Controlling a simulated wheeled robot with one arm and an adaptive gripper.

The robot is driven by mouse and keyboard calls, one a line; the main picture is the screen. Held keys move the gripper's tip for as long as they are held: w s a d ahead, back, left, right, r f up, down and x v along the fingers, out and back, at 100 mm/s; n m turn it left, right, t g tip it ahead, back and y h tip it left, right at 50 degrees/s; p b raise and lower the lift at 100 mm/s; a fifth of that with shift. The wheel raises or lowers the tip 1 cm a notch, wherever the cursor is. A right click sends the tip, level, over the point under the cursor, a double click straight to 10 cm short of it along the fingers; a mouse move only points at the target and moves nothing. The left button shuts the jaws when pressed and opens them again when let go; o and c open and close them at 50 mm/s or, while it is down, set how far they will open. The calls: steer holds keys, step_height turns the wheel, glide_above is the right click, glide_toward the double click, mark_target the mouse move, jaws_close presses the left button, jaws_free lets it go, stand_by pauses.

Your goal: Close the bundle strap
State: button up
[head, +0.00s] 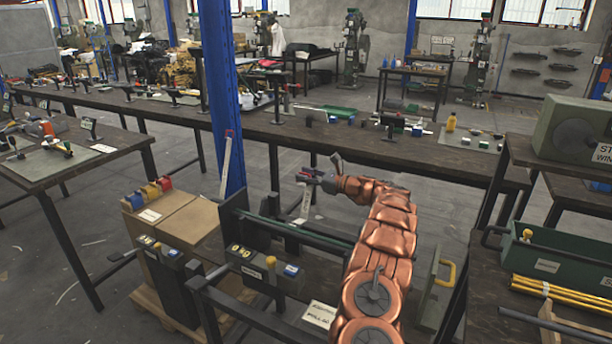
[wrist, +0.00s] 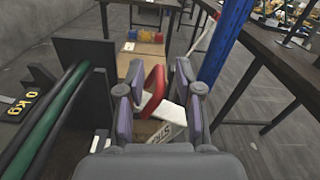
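My gripper (head: 314,178) reaches over the rack in the middle of the head view. In the wrist view my gripper (wrist: 160,92) has its two fingers apart. A red looped lever (wrist: 153,91) shows between them, nearer the left finger; whether it touches that finger I cannot tell. A white plate with partly hidden lettering (wrist: 160,135) lies just below the lever. It appears to belong to the strap, but the fingers hide much of it. Dark green tubes (wrist: 45,125) lie in the rack at the left of the wrist view.
A blue post (head: 219,90) stands close behind the rack, with a pale strip (head: 226,160) beside it. Cardboard boxes (head: 185,220) stand at the left. A long workbench (head: 270,125) runs behind. A green crate (head: 550,264) and yellow rods (head: 560,295) lie at the right.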

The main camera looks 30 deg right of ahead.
steer(key=shift+r, duration=0.1)
steer(key=c, duration=0.7)
jaws_close()
steer(key=shift+s+r, duration=0.1)
steer(key=shift+r, duration=0.15)
